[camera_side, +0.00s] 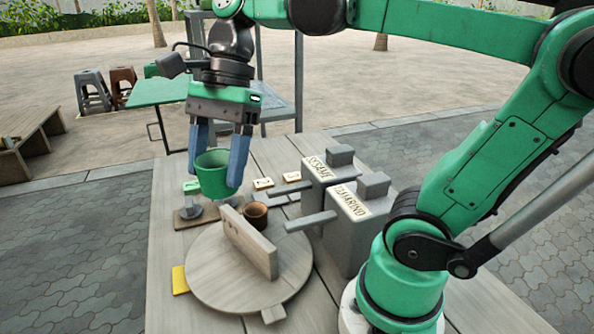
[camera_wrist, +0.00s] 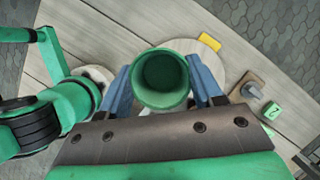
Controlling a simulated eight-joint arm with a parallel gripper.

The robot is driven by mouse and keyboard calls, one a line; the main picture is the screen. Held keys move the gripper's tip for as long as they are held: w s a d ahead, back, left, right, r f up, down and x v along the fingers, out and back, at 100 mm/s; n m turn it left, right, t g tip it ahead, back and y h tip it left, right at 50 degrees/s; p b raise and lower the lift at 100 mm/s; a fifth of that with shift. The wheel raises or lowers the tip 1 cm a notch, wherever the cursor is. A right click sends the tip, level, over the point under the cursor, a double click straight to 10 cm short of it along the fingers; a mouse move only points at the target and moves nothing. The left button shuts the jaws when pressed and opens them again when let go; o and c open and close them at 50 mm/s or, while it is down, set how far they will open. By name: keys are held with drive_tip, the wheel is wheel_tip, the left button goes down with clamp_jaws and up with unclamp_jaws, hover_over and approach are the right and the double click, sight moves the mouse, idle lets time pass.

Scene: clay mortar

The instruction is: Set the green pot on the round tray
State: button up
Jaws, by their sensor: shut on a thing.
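The green pot (camera_side: 213,176) is held between the two blue fingers of my gripper (camera_side: 216,172), above the far left part of the table. In the wrist view the pot (camera_wrist: 160,79) sits upright-looking and empty between the fingertips (camera_wrist: 160,88). The fingers touch its sides. The round tray (camera_side: 215,275) is a wide pale wooden disc nearer the front of the table, below and in front of the pot. An upright wooden board (camera_side: 247,242) stands across it. The tray also shows partly behind the pot in the wrist view (camera_wrist: 207,62).
A small brown cup (camera_side: 256,214) is beside the board. Two grey boxes labelled SESAME (camera_side: 318,168) and TAMARIND (camera_side: 348,201) with protruding handles stand to the right. A yellow card (camera_side: 179,280) lies by the tray.

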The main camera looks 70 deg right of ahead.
wheel_tip(320, 180, down, 20)
drive_tip(key=shift+r, duration=0.25)
idle(0.5)
drive_tip(key=shift+f, duration=0.1)
drive_tip(key=o, duration=1.2)
drive_tip(key=w+d+r+n+t+h, duration=0.1)
drive_tip(key=r+n+t, duration=0.1)
drive_tip(key=n, duration=0.4)
drive_tip(key=w+d+r+n+t+h, duration=0.1)
drive_tip(key=r+n+t+h, duration=0.1)
drive_tip(key=r+n, duration=0.3)
drive_tip(key=w+d+r+n+t+h, duration=0.1)
drive_tip(key=d+r+n+t, duration=0.1)
drive_tip(key=n, duration=0.5)
drive_tip(key=shift+w+r+n+t, duration=0.1)
drive_tip(key=shift+r+n+t, duration=0.2)
drive_tip(key=shift+r+t, duration=0.3)
